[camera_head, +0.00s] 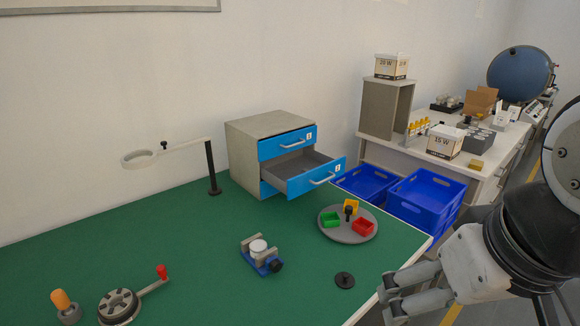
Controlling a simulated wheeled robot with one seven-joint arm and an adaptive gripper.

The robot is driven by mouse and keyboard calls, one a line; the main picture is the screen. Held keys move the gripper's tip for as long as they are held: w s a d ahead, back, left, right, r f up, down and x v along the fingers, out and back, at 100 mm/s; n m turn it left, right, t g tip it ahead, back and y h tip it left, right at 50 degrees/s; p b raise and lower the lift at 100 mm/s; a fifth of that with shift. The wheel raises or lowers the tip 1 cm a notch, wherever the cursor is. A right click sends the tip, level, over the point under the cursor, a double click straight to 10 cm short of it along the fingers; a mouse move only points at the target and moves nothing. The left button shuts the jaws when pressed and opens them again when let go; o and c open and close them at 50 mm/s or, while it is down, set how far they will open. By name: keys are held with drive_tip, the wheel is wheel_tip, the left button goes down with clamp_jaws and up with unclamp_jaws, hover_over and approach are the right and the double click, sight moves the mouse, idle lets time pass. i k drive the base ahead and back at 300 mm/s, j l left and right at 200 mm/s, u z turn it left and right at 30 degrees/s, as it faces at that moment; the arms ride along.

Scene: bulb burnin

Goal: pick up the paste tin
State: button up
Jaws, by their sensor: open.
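No object is clearly marked as the paste tin. A small white round object with a pale top (258,246) sits between the jaws of a blue and grey vise (268,264) on the green table; I cannot tell if it is the tin. My gripper (387,299) is at the lower right, by the table's front right edge, with its fingers apart and nothing seen between them. It is to the right of the vise and clear of it.
A low black disc (344,281) lies near the gripper. Behind it stands a round grey tray (335,232) with coloured bins. A drawer cabinet (262,134) has its lower drawer (312,180) pulled out. A magnifier stand (211,168) and red-handled crank wheel (119,307) stand left.

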sight(256, 248)
drive_tip(key=i+l+u, duration=0.35)
drive_tip(key=i+l, duration=0.7)
